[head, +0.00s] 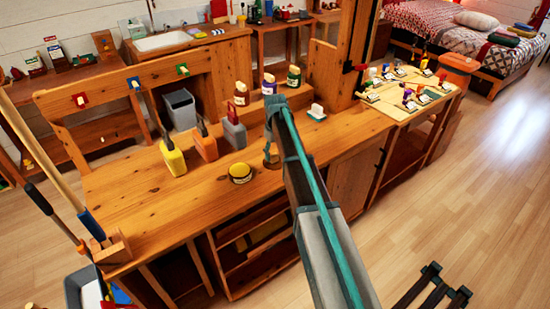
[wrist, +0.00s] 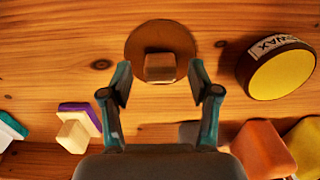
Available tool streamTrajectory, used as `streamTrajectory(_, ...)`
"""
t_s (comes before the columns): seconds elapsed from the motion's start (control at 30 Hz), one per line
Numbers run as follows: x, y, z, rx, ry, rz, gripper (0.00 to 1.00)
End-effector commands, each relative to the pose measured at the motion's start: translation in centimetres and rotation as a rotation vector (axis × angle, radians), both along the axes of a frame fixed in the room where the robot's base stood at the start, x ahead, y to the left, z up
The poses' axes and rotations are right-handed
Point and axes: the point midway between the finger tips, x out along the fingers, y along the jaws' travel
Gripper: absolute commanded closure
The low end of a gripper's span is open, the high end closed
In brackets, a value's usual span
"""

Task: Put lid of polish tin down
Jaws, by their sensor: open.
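The polish tin (head: 241,173) stands open on the wooden bench, its yellow contents showing. In the wrist view the tin (wrist: 282,72) is at the right, with a dark rim and a label reading WAX. A brown round lid (wrist: 134,45) with a square wooden knob appears to lie flat on the bench, left of the tin in the wrist view. My gripper (wrist: 160,78) is open above the bench. Its fingertips are apart, just short of the knob and to either side of it in the picture. In the head view my gripper (head: 271,158) largely hides the lid.
Yellow (head: 172,158), orange (head: 205,146) and grey (head: 235,132) blocky handled items stand behind the tin. Several bottles stand on a raised shelf. A white-topped block (head: 317,111) is to the right. The bench's front left (head: 150,215) is clear.

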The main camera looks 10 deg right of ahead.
Motion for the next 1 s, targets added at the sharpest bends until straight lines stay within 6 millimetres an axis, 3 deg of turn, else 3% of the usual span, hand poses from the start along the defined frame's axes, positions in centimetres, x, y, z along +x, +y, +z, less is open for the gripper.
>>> streamTrajectory(0.3, 0.1, 0.0, 5.8, 0.000, -0.003, 0.000, 0.39)
streamTrajectory(0.5, 0.1, 0.0, 8.6, 0.000, -0.001, 0.000, 0.39)
streamTrajectory(0.7, 0.0, 0.0, 9.7, 0.000, 0.000, 0.000, 0.39)
streamTrajectory(1.0, 0.0, 0.0, 9.8, 0.000, 0.000, 0.000, 0.39)
